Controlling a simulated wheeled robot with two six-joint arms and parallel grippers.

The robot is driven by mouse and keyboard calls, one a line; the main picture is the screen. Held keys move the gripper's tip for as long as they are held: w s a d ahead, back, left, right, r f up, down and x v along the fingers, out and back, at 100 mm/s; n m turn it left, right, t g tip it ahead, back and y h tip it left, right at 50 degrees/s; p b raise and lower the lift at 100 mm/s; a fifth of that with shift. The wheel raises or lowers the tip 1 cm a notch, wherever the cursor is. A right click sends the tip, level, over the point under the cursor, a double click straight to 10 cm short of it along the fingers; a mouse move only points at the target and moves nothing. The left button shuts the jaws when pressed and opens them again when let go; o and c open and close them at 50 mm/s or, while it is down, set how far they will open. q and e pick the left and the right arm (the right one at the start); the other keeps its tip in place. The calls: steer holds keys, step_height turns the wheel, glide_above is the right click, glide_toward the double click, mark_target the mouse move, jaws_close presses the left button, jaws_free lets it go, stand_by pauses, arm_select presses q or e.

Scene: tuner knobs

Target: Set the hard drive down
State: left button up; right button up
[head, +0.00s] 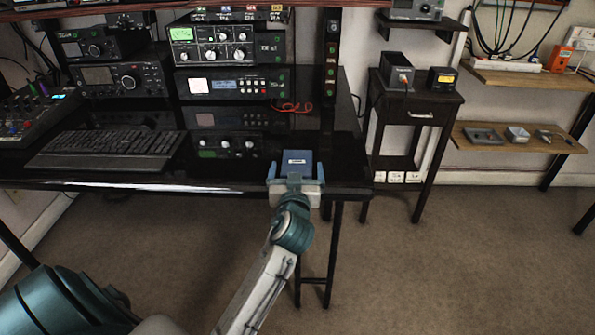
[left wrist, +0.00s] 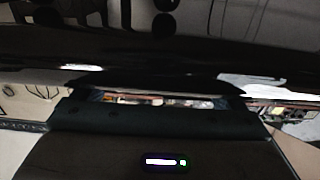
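The hard drive (head: 298,162) is a small blue box with a white label, at the front edge of the glossy black desk (head: 235,174), right of its middle. My left gripper (head: 296,172) reaches it from the front, with one finger on each side, and appears shut on it. Whether the drive touches the desk or is just above it I cannot tell. In the left wrist view a dark slab with a lit white bar and a green light (left wrist: 165,162) fills the bottom, close to the camera. My right gripper is not in view.
A black keyboard (head: 108,149) lies on the desk to the left. Radio units (head: 228,84) stand behind, with a red cable (head: 294,107) in front of them. A dark side table (head: 420,98) with small boxes stands right. Bare desk lies around the drive.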

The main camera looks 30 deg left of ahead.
arm_select(q)
steer(key=v, duration=1.2)
steer(key=s+d+f+m+g+h, duration=0.2)
steer(key=s+d+f+m+h, duration=0.1)
steer(key=s+f, duration=0.5)
steer(key=s+d+f+m+g+h, duration=0.3)
steer(key=s+f+h, duration=0.5)
steer(key=f, duration=0.3)
steer(key=shift+s+d+f, duration=0.25)
steer(key=shift+s+d, duration=0.45)
steer(key=shift+d, duration=0.15)
